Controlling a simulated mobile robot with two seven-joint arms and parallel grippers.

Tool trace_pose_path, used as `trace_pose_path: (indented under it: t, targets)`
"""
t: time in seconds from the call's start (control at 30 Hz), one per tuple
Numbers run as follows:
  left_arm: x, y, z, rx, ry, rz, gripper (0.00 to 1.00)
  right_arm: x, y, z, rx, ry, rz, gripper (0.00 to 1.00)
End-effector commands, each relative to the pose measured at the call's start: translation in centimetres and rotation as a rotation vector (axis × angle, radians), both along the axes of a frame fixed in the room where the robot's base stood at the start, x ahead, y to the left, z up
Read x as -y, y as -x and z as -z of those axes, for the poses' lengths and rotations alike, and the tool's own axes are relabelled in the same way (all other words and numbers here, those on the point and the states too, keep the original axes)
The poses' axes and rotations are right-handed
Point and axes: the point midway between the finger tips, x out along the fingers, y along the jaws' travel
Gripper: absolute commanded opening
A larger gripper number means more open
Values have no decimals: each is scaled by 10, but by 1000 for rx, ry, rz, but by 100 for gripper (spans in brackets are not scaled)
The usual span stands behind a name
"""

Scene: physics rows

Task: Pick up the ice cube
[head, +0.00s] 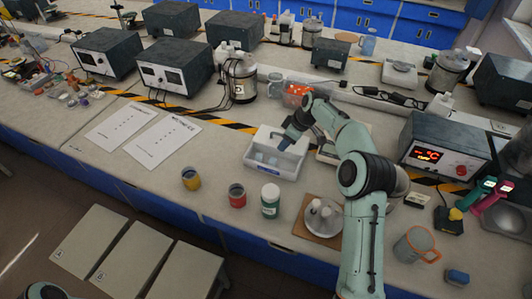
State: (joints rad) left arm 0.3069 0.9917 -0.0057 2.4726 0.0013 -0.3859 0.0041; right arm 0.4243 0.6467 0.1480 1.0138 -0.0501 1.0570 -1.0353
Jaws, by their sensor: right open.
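A white tray (291,172) stands on the bench near the middle of the head view. Several pale blue blocks, which look like the ice cubes (261,157), lie in it. My right gripper (284,144) is over the back right part of the tray, tilted down toward it. It is open, and I see nothing held in it. I cannot tell whether its fingertips touch a cube. The arm and gripper hide the tray's back right corner. My left gripper is not in view.
A wooden board (304,225) holds pale objects beside my right arm. A heater box (445,148) is at right. Two paper sheets (163,141) lie at left.

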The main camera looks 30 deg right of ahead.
Motion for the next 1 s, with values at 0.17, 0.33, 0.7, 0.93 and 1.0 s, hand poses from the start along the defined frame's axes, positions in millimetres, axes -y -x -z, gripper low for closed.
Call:
trace_pose_path:
  t: [0.17,0.33,0.7,0.93,1.0]
  targets:
    - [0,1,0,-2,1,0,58,-8,-8,32,-8,-2,-1,43]
    - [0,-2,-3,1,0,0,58,-15,-18,59,-5,-1,-1,43]
    - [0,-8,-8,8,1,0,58,-23,-29,92,-5,-1,-2,43]
    - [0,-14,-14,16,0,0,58,-29,-38,118,-1,-1,0,43]
    - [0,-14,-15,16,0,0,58,-29,-39,120,0,0,-1,43]
